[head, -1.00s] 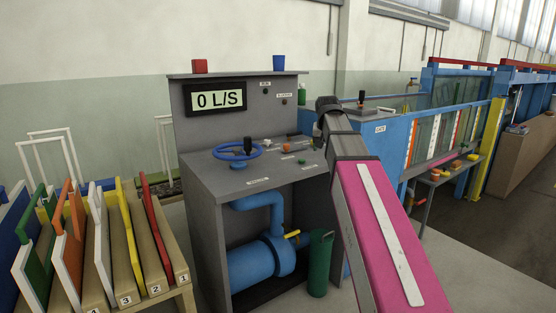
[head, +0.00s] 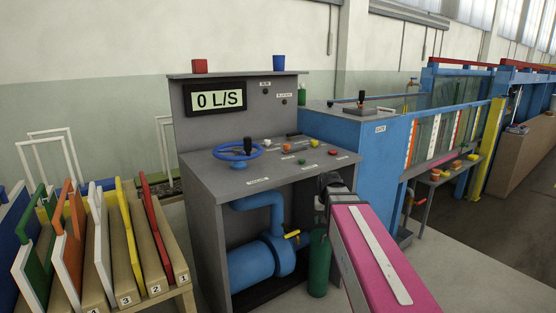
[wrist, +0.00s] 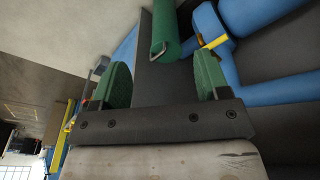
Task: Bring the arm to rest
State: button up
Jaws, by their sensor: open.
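My arm, with its pink link, reaches up from the bottom right in the head view, and its dark end is in front of the right side of the grey control console (head: 210,190). In the wrist view my gripper (wrist: 163,82) is open, its two green finger pads wide apart with nothing held between them. A green cylinder (wrist: 165,30) shows beyond the gap between the fingers. The fingertips are hidden in the head view. Whether the gripper touches anything there cannot be told.
The console carries a blue handwheel (head: 238,151), several buttons and a display (head: 215,99) reading 0 L/S. The green cylinder (head: 319,262) stands by its right leg, near blue pipework (head: 262,262). A rack of coloured frames (head: 130,297) is at left. Open floor (head: 470,275) lies at right.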

jog(key=s+f+g, duration=0.2)
jog(key=s+f, duration=1)
jog(key=f, duration=0.3)
jog(key=shift+s+d+f+n, duration=0.15)
jog(key=shift+s+f+n, duration=0.2)
jog(key=shift+s+n, duration=0.05)
